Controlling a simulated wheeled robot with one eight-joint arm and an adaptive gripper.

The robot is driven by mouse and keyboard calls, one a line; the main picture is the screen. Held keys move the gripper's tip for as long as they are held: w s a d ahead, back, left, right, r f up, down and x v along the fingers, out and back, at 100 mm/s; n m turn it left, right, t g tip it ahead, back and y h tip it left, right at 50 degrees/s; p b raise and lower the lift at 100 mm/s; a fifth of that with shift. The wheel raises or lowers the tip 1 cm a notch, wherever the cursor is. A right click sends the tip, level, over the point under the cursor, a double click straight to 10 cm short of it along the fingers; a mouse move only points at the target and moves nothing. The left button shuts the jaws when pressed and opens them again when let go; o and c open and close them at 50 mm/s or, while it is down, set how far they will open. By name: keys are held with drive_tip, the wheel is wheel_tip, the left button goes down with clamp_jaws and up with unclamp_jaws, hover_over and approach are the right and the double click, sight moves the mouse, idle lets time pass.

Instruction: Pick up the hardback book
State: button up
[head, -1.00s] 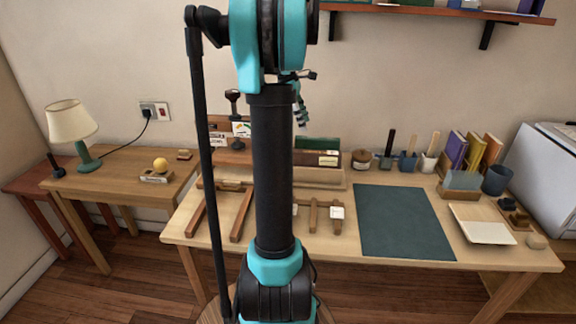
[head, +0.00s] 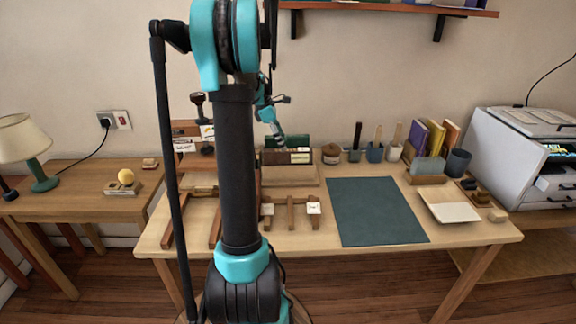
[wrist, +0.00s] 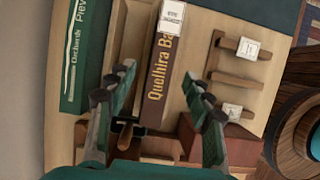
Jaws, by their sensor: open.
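A brown book with gold lettering and a white spine label (wrist: 172,55) shows spine-on in the wrist view. A dark green book with pale lettering (wrist: 80,50) is left of it. In the head view the green book (head: 296,141) stands behind the brown book (head: 275,157) at the back of the desk. I cannot tell which one the task means. My gripper (wrist: 158,78) is open and empty, its two fingers on either side of the brown book's spine in the picture. In the head view my gripper (head: 278,134) is partly hidden behind my arm, just above the books.
Wooden stands with white tags (wrist: 240,75) are right of the brown book. A dark green mat (head: 375,210) lies clear on the desk. Pots with tools (head: 375,150), upright books (head: 435,138) and a tray (head: 450,206) are right. A shelf (head: 400,8) hangs above.

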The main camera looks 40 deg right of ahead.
sight(288, 152)
drive_tip(key=shift+s+x, duration=0.2)
drive_tip(key=shift+x, duration=2.7)
drive_tip(key=shift+r, duration=0.15)
drive_tip(key=shift+c, duration=0.4)
clamp_jaws()
